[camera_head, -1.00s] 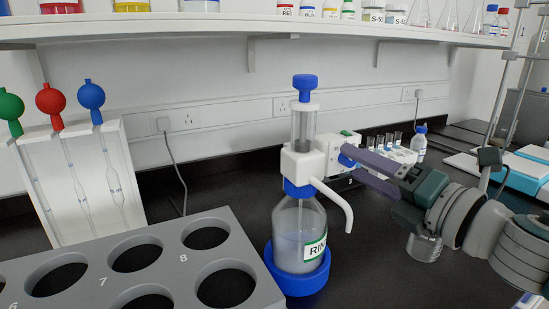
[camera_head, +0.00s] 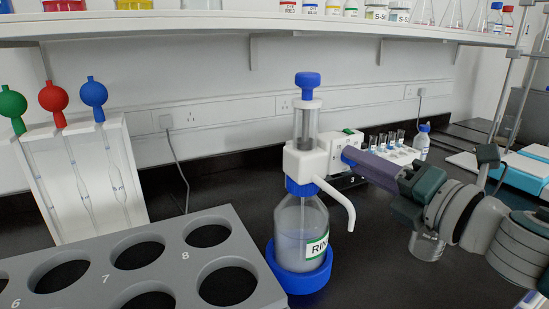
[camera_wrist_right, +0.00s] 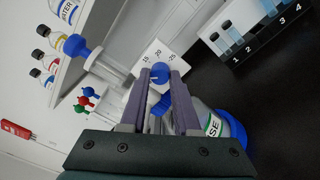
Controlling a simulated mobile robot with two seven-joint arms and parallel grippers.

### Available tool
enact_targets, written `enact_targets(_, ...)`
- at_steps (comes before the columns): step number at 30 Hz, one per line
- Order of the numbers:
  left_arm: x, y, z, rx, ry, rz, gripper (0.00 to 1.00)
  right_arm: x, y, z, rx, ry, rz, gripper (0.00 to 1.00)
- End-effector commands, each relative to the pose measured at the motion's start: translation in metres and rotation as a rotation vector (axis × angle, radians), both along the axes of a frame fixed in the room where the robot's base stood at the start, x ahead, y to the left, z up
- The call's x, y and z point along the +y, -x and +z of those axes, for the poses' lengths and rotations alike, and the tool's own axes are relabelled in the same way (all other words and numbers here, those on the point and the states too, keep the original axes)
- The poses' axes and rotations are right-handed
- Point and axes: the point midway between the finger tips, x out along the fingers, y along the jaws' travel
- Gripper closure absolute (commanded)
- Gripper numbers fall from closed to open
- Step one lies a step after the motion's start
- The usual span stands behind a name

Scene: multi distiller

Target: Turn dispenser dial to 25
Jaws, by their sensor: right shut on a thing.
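The dispenser (camera_head: 304,160) has a white head, a blue plunger on top and a curved spout. It is mounted on a clear bottle (camera_head: 300,235) with a green-edged label, upright in a blue ring base. A white panel on the head's side carries the dial (camera_wrist_right: 160,72), a blue knob. In the wrist view the panel shows 15, 20 and 25 above the knob; I cannot tell exactly which number it is set to. My right gripper (camera_head: 350,158) reaches in from the right, its purple fingers shut on the dial. My left gripper is not in view.
A grey holed rack (camera_head: 215,262) stands at front left. Behind it is a white pipette stand (camera_head: 85,180). A small tube rack (camera_head: 392,148) is behind my right arm. A shelf (camera_head: 250,27) of bottles runs overhead.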

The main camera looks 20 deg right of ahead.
Motion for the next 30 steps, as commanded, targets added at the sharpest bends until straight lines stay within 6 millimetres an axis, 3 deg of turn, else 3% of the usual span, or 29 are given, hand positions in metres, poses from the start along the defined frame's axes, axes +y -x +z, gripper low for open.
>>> enact_targets(14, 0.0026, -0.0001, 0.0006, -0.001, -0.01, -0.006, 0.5, 0.0001, 0.0, 0.0003, 0.003, -0.053, 0.001, 1.0)
enact_targets(30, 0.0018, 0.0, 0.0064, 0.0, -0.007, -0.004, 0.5, 0.0004, 0.0, 0.0004, 0.039, -0.488, 0.0, 1.0)
